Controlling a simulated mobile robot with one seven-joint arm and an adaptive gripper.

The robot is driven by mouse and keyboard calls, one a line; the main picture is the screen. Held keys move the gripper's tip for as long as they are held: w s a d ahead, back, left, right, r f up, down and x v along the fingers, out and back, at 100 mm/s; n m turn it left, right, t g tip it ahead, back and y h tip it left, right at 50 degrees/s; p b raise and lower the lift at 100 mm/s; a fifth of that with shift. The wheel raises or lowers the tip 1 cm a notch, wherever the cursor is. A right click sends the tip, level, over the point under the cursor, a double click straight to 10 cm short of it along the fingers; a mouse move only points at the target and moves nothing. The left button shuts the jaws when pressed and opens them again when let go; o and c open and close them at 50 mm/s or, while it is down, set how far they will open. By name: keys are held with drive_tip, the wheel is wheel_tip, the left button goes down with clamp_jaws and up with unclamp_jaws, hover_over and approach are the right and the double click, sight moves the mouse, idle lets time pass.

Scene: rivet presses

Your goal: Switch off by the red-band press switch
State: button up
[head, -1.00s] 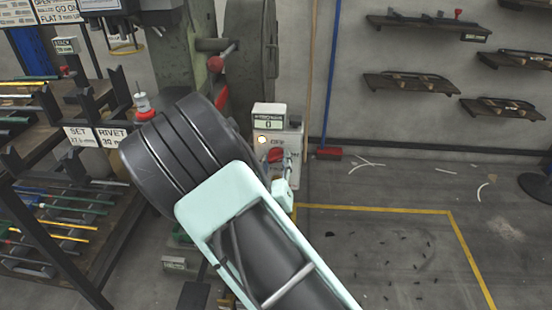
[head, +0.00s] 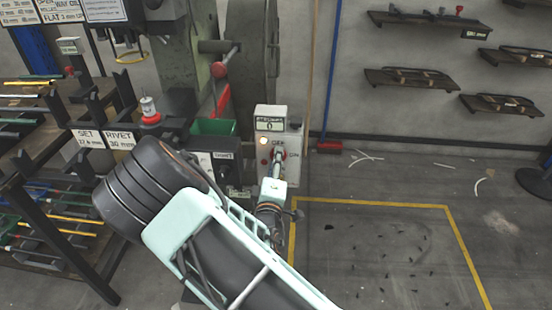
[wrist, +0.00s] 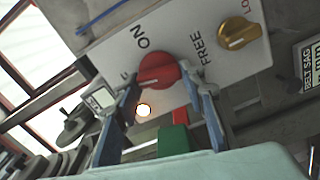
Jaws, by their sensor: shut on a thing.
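The pale switch box (head: 267,178) stands beside the press, with a display reading 0, a lit lamp (head: 264,141), and OFF and ON lettering. Its red rotary knob (wrist: 158,70) is in the middle of the wrist view, with a pale line on its face. My gripper (wrist: 163,82) has its two blue fingers on either side of the knob, shut on it. ON is legible above the knob; lettering at its left is partly hidden. In the head view my gripper (head: 279,163) covers much of the knob.
A brass knob (wrist: 238,32) beside FREE lettering sits on the same panel. The grey press (head: 187,60) has a red-knobbed lever (head: 219,70). A rack (head: 65,122) of coloured rods stands left. Yellow-marked floor (head: 375,245) at right has small scattered debris.

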drive_tip(key=shift+n+p, duration=0.4)
drive_tip(key=shift+n, duration=0.8)
drive_tip(key=shift+f, duration=0.1)
drive_tip(key=o, duration=1.2)
drive_tip(key=shift+c, duration=0.2)
drive_tip(key=s, duration=1.2)
drive_tip(key=shift+a, duration=0.2)
